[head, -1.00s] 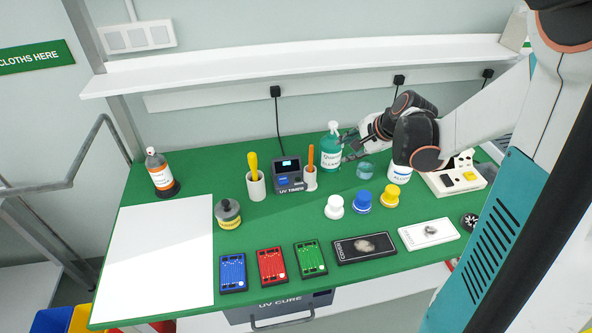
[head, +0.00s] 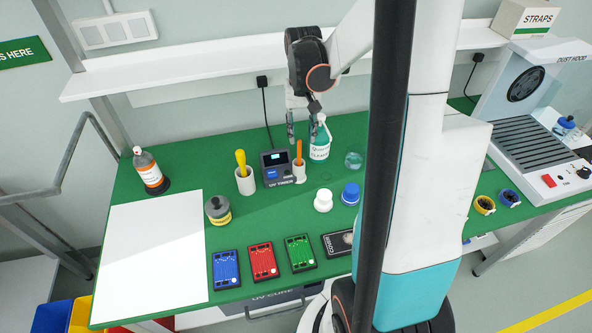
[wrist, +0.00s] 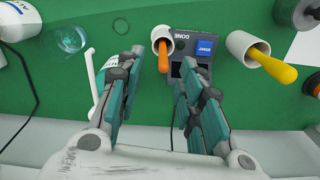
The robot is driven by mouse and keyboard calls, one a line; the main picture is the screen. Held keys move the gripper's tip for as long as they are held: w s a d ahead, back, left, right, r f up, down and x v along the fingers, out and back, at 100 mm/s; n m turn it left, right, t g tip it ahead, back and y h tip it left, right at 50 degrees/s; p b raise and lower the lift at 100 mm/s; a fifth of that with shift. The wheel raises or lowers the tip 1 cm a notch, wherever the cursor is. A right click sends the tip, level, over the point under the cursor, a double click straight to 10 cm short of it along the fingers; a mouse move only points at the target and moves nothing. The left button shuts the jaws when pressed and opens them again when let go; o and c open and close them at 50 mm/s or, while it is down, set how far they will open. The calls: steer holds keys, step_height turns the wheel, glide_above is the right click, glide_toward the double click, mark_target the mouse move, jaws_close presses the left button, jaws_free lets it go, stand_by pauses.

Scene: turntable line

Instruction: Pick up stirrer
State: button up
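Two handled tools stand in white cups, and I cannot tell from their looks which is the stirrer. One has an orange handle (head: 299,150) and leans in a small white cup (head: 300,174) beside the UV timer. The other has a yellow handle (head: 240,160) and stands in a white cup (head: 245,184) left of the timer. My gripper (head: 302,138) is open and empty, pointing down just above the orange handle. In the wrist view, the orange handle (wrist: 164,57) shows between the open fingers; the yellow handle (wrist: 274,68) is off to the right.
The UV timer (head: 275,168) stands close left of the orange handle's cup. A spray bottle (head: 320,143) stands close behind right. White (head: 323,201) and blue (head: 350,194) capped bottles stand in front. A white sheet (head: 152,262) covers the left of the green table.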

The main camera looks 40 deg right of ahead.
mark_target(299, 150)
step_height(299, 150, down, 3)
steer(key=shift+r, duration=0.1)
steer(key=shift+w+a+f+b, duration=0.15)
steer(key=shift+f+b, duration=0.45)
steer(key=shift+f, duration=0.75)
steer(key=shift+w+d+f+b, duration=0.15)
steer(key=shift+f+b, duration=0.45)
steer(key=shift+f, duration=0.75)
steer(key=shift+a, duration=0.1)
steer(key=shift+c, duration=0.3)
jaws_close()
